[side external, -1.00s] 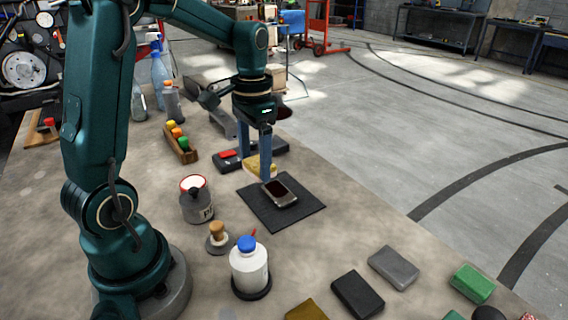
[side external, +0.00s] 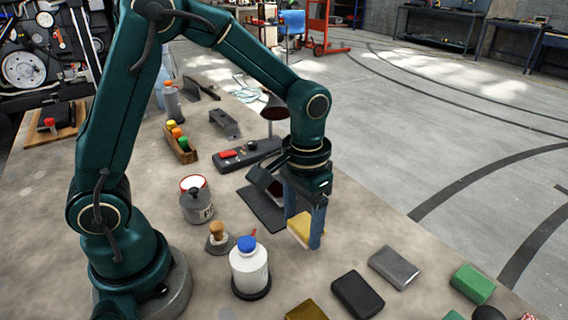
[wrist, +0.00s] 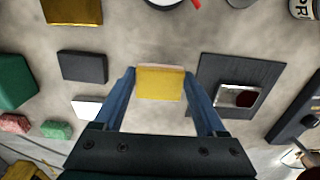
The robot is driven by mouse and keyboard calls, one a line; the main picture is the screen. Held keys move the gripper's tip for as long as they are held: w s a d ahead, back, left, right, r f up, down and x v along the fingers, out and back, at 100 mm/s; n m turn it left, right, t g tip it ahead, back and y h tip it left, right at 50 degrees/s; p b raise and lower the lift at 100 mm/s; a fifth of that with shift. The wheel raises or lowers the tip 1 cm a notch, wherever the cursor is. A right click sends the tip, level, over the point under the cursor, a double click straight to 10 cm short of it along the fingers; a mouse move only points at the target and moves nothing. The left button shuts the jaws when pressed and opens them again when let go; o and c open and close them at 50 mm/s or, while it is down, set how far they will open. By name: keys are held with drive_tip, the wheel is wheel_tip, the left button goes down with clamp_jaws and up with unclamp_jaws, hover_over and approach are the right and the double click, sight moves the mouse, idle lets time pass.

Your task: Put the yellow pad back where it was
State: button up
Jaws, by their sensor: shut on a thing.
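The yellow pad (side external: 301,228) is a small block with a pale edge, held between the blue fingers of my gripper (side external: 304,238). In the wrist view the pad (wrist: 160,83) sits between the two fingertips (wrist: 160,85). My gripper is shut on it, in front of the dark square mat (side external: 262,211). Whether the pad touches the table is hard to tell. The wrist view shows the mat (wrist: 218,72) to the right of the pad, with a metal-framed device (wrist: 240,97) on it.
A black block (side external: 357,294), a grey block (side external: 394,267), a green block (side external: 472,283) and a dark-gold block (side external: 307,311) lie at the front right. Bare table lies between.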

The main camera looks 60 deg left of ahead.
sight(302, 240)
drive_tip(key=shift+d+f, duration=0.1)
drive_tip(key=shift+f, duration=1.95)
drive_tip(key=shift+f, duration=0.15)
drive_tip(key=o, duration=1.3)
drive_tip(key=shift+c, duration=0.2)
